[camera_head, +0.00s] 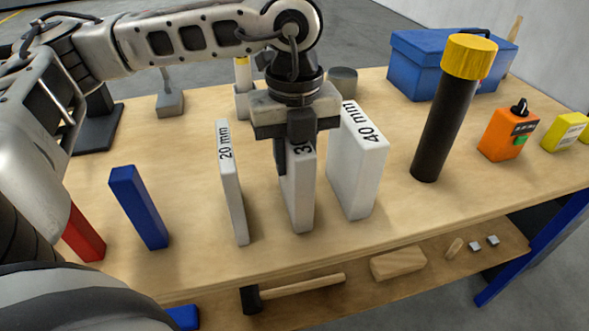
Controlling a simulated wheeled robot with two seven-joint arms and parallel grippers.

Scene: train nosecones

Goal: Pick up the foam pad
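Three white upright blocks that look like foam pads stand on the wooden bench. My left gripper (292,150) points down over the top of the middle pad. One dark finger is along the pad's left side, and a dark part covers some of its top. Whether the fingers press on the pad cannot be seen. The pad's base appears on the bench. My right gripper is out of view.
A black cylinder with a yellow cap (445,110) stands right of the pads. A blue toolbox (425,65), an orange device (508,133) and a yellow box (566,132) are behind and right. Blue (138,207) and red (83,235) blocks stand left. The bench's front strip is clear.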

